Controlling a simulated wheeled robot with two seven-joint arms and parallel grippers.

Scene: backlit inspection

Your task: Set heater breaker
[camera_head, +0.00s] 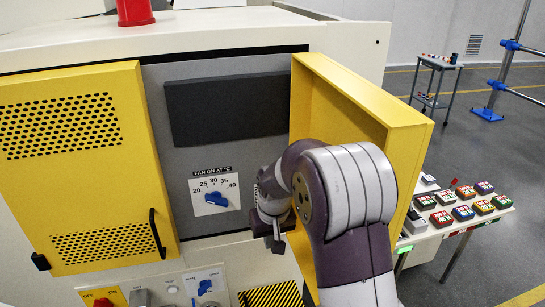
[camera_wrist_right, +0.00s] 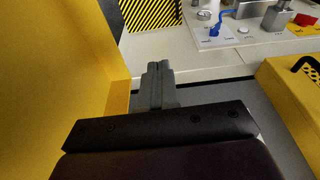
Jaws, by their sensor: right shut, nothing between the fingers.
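A grey panel (camera_head: 175,95) shows inside a yellow-doored cabinet. It carries a dial marked FAN ON AT °C with a blue knob (camera_head: 216,199), and a dark rectangular plate (camera_head: 227,108) above it. I see no breaker that I can identify as the heater's; my right arm hides part of the panel. My right gripper (camera_head: 272,240) is to the right of the dial, in front of the panel's lower right part. In the right wrist view its fingers (camera_wrist_right: 158,72) are together and hold nothing. My left gripper is not in view.
The right yellow door (camera_head: 345,82) stands open beside my right arm. The left yellow door (camera_head: 75,160) has a black handle (camera_head: 157,234). Below are a red knob (camera_head: 104,302) and a blue switch (camera_head: 204,287). A table with several coloured buttons (camera_head: 442,219) stands right.

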